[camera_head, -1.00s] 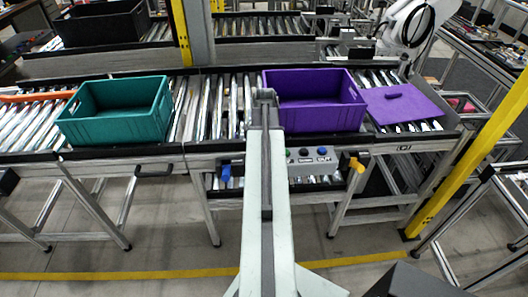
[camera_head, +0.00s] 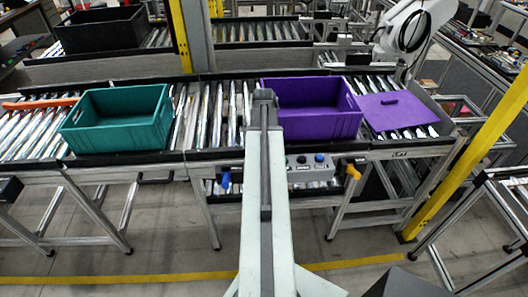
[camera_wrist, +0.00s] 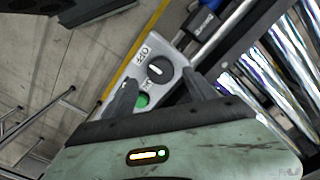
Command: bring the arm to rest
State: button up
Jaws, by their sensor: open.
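My arm reaches up the middle of the head view, its upper end in front of the conveyor between the teal and purple crates. My gripper's fingers are not distinguishable in the head view. In the wrist view, my gripper (camera_wrist: 160,79) is open, with its two dark fingers apart and nothing held between them. Beyond the fingers is a grey control box (camera_wrist: 145,50) with a black knob (camera_wrist: 159,70) and a green button (camera_wrist: 142,100). I cannot tell whether the fingers touch it. In the head view the control box (camera_head: 310,177) hangs on the conveyor's front, partly hidden by my arm.
A teal crate (camera_head: 117,137) and a purple crate (camera_head: 318,124) stand on the roller conveyor. A flat purple panel (camera_head: 400,113) lies right of the purple crate. A black crate (camera_head: 103,38) is farther back. A yellow post (camera_head: 470,150) stands at right.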

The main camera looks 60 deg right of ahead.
notch_tip(320, 180, up, 4)
jog(key=shift+p, duration=1.25)
jog(key=shift+f, duration=0.1)
